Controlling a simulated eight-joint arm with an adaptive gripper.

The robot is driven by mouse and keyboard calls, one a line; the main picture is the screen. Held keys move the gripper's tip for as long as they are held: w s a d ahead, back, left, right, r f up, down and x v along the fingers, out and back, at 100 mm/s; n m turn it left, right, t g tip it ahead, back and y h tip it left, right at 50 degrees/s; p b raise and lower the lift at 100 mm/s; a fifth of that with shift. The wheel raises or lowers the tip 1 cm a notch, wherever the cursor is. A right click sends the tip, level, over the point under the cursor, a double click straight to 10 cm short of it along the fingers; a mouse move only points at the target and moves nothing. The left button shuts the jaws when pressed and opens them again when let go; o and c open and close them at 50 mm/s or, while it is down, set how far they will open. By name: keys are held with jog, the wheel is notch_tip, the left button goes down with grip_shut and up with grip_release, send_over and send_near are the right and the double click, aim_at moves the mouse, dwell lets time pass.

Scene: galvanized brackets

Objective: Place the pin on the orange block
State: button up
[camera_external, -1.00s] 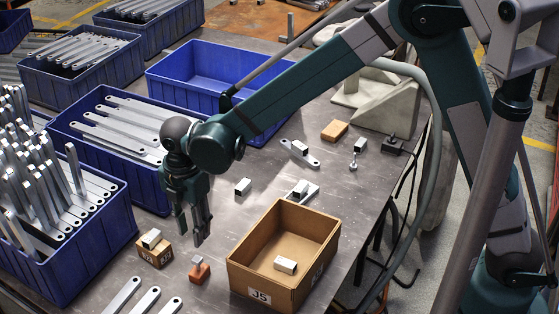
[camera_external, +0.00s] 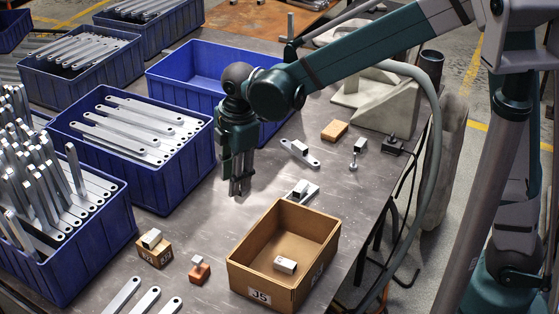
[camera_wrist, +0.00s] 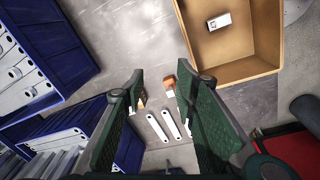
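A small silver metal piece with a rounded foot, which looks like the pin (camera_external: 353,162), stands on the table at right of centre. The orange block (camera_external: 334,131) lies behind it and to its left. A smaller orange-red block (camera_external: 199,272) with a pale piece on top stands near the front; it also shows in the wrist view (camera_wrist: 170,81). My gripper (camera_external: 239,190) points down over the middle of the table, left of the pin and orange block. In the wrist view my gripper (camera_wrist: 161,92) has its fingers apart, with nothing seen between them.
An open cardboard box (camera_external: 240,278) holding a white block (camera_external: 285,265) stands at front right. Blue bins (camera_external: 182,189) line the left and back. A small cardboard box (camera_external: 155,255) and loose brackets (camera_external: 123,296) are at front left. A bracket (camera_external: 310,159) lies near the pin.

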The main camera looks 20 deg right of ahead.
jog(key=d+r+m+t, duration=0.1)
jog(key=d+r+m, duration=0.45)
jog(key=d, duration=0.75)
jog(key=d+r+m+t, duration=0.1)
jog(key=d+r+m, duration=0.4)
jog(key=d, duration=0.9)
jog(key=s+d+m+t, duration=0.1)
jog(key=s+d+m, duration=0.2)
jog(key=d, duration=0.4)
jog(key=s+d+r+m+t, duration=0.1)
jog(key=s+d+m, duration=0.3)
jog(key=d, duration=0.4)
jog(key=s+d+m+t+h, duration=0.1)
jog(key=s+d+m, duration=0.3)
jog(key=d, duration=0.4)
jog(key=shift+s+r+t, duration=0.3)
jog(key=shift+t, duration=0.3)
